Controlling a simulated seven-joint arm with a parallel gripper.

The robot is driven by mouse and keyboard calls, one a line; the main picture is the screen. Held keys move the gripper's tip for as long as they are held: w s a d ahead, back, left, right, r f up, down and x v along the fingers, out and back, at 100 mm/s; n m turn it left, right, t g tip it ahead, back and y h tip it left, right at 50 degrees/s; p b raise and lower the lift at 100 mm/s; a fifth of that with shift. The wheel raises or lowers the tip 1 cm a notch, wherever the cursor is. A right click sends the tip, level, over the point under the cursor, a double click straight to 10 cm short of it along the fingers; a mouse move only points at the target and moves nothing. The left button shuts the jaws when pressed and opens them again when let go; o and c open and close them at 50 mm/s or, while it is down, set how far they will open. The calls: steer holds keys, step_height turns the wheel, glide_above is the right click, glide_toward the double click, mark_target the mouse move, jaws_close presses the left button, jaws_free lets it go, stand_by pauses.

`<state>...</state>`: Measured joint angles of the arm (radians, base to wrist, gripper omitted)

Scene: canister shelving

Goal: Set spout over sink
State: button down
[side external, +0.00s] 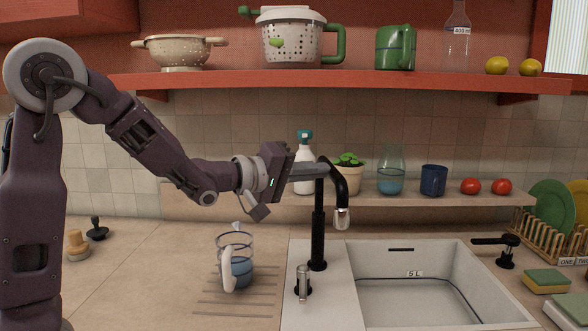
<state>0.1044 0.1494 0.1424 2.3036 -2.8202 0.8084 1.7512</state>
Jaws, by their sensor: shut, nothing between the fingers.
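The black tap spout (340,190) rises from a post on the left side of the sink deck and curves over to the right. Its metal tip (342,218) points down, in the picture just above the back left corner of the white sink basin (425,270). How far over the basin it lies in depth is hard to tell. My gripper (323,172) is shut and empty. Its fingers reach from the left to the top of the spout's post and overlap it in the picture. I cannot tell whether they touch it.
A small metal lever (303,282) is in front of the post. Behind, a low ledge holds a spray bottle (304,165), potted plant (348,175), vase and mug. A dish rack (555,240) stands right.

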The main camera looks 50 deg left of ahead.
steer(key=w+d, duration=0.2)
steer(key=shift+w+d, duration=0.35)
steer(key=shift+d, duration=0.05)
steer(key=shift+w+d, duration=0.45)
steer(key=shift+w, duration=0.3)
steer(key=shift+w+d, duration=0.4)
steer(key=shift+w, duration=0.35)
steer(key=m+g, duration=0.3)
steer(key=m, duration=1.1)
glide_toward(335, 172)
step_height(335, 172, up, 3)
steer(key=a, duration=0.2)
steer(key=x, duration=1.4)
steer(key=shift+f+g, duration=0.3)
steer(key=shift+f, duration=0.15)
steer(key=shift+w, duration=0.2)
